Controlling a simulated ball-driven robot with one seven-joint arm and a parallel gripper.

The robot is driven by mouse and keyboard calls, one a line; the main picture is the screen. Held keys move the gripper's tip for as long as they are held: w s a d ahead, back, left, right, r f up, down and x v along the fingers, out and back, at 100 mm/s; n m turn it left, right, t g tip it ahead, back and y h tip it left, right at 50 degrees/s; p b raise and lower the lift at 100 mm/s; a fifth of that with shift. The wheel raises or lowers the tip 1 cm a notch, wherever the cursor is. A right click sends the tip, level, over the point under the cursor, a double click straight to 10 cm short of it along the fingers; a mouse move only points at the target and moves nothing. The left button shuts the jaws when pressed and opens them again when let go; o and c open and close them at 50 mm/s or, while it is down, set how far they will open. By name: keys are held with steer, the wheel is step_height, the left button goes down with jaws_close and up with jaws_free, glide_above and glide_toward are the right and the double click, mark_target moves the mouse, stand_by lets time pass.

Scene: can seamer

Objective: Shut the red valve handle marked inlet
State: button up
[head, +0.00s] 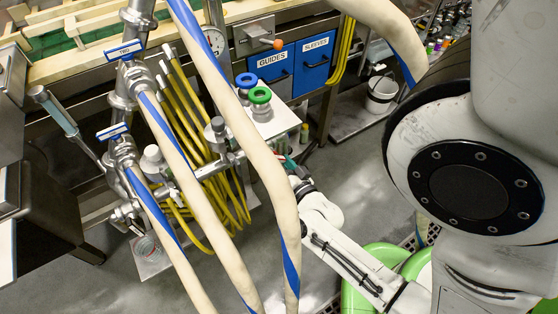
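I cannot make out a red valve handle or an inlet mark. A steel pipe stack on the left carries an upper valve with a blue tag (124,50) and a lower valve with another blue tag (114,131); their lettering is too small to read surely. A short steel fitting (222,158) lies between the hoses. My arm reaches up from the lower right, and my gripper (293,172) is at its dark end, right of this fitting and partly behind a hose. A small red and teal detail shows there. Its fingers are too small and hidden to tell.
Thick cream hoses with blue stripes (262,165) hang across the middle. Yellow hoses (205,185) are bundled behind them. Blue drawers (315,62) marked guides and sleeves, a lever with an orange knob (278,44), and a white bucket (381,95) stand at the back.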

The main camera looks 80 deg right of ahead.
steer(key=shift+m, duration=0.3)
steer(key=o, duration=0.9)
steer(key=shift+o, duration=0.2)
steer(key=shift+s+a, duration=0.1)
steer(key=v, duration=1)
steer(key=shift+s+a+b, duration=0.15)
steer(key=shift+a+b, duration=0.1)
steer(key=shift+b, duration=0.1)
steer(key=shift+c, duration=0.2)
